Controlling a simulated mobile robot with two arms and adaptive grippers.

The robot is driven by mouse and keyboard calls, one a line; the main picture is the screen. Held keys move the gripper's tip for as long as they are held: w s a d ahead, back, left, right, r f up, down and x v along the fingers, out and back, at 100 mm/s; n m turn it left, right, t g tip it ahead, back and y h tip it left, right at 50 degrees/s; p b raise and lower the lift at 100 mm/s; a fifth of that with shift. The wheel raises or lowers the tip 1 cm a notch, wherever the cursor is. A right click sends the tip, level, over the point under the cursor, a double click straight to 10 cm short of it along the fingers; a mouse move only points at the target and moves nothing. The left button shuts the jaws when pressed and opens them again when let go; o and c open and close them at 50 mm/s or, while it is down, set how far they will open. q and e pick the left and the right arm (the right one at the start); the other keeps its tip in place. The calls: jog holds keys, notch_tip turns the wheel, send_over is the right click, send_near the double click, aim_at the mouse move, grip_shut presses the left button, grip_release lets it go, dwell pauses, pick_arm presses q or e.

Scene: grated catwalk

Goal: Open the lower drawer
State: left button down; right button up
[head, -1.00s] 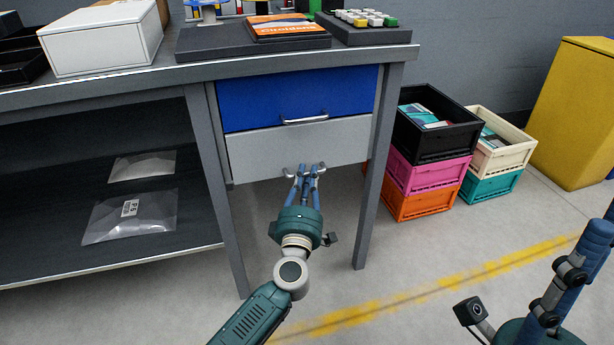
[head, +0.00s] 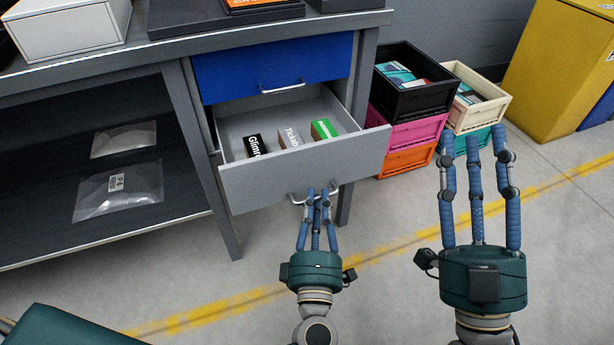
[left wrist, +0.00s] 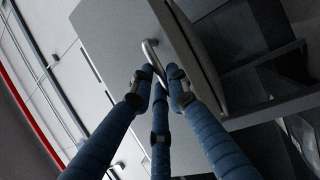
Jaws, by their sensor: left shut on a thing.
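The lower drawer (head: 270,187) has a grey front and stands pulled out below the blue upper drawer (head: 275,70), which is closed. Several small boxes (head: 290,137) lie inside it, with black, grey-brown and green sides. My left gripper (head: 315,194) is shut on the lower drawer's handle (head: 298,199); the handle also shows between the fingers in the left wrist view (left wrist: 152,54). My right gripper (head: 472,150) is open and empty, its fingers spread, over the floor to the right of the drawer.
Stacked crates (head: 408,130) in black, pink and orange stand right of the bench, beside cream and teal ones. A yellow bin (head: 555,70) is at the far right. A lower shelf (head: 60,225) holds clear bags. Floor in front is clear.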

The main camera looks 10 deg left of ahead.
pick_arm(q)
jog(key=shift+s+d, duration=0.6)
jog(key=shift+s, duration=0.3)
jog(key=shift+s+d, duration=0.6)
jog(key=shift+s, duration=0.3)
pick_arm(e)
jog(key=shift+w+a+f+g, duration=0.1)
jog(key=shift+w+f+g, duration=0.3)
jog(key=shift+f, duration=0.2)
jog(key=shift+w+f+g, duration=0.3)
jog(key=shift+w+f, duration=0.1)
jog(key=shift+f, duration=0.15)
pick_arm(q)
jog(key=c, duration=1.7)
grip_release()
jog(key=shift+o, duration=0.2)
jog(key=v, duration=1.2)
